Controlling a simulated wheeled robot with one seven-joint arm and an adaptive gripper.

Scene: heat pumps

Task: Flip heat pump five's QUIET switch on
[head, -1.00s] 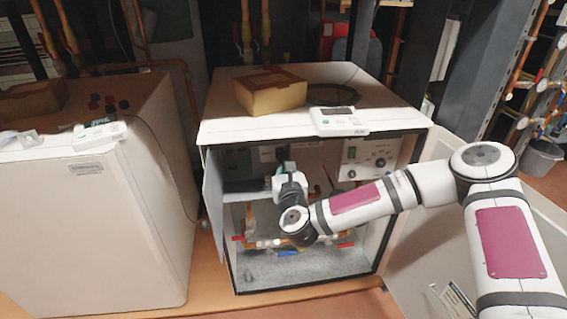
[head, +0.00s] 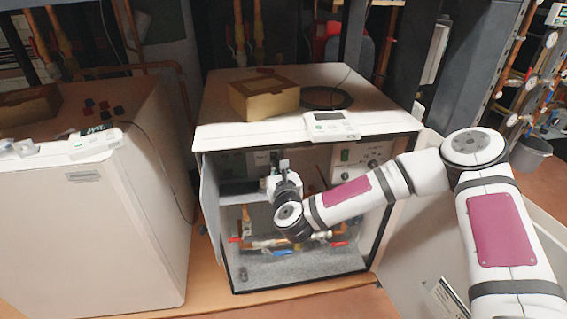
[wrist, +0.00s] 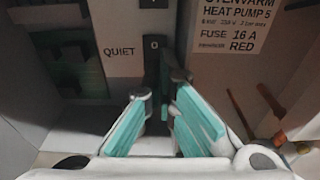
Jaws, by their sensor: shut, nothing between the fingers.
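The QUIET switch (wrist: 154,45) is a dark narrow rocker marked "0", right of the printed word QUIET in the wrist view. A label beside it reads HEAT PUMP 5. My gripper (wrist: 167,76) is shut and empty, its fingertips just below the switch in that picture. I cannot tell whether they touch it. The lower part of the switch is hidden by the fingers. In the head view, my gripper (head: 283,165) reaches inside the open cabinet of heat pump five (head: 215,133), near its upper inner panel. The switch is too small to make out there.
The cabinet's narrow left panel (head: 210,195) stands beside my wrist. Copper pipes with red and blue valve handles (head: 285,253) lie below it. A control box (head: 362,160) is at the right inside. A cardboard box (head: 264,97) sits on top. Another white unit (head: 95,230) stands at left.

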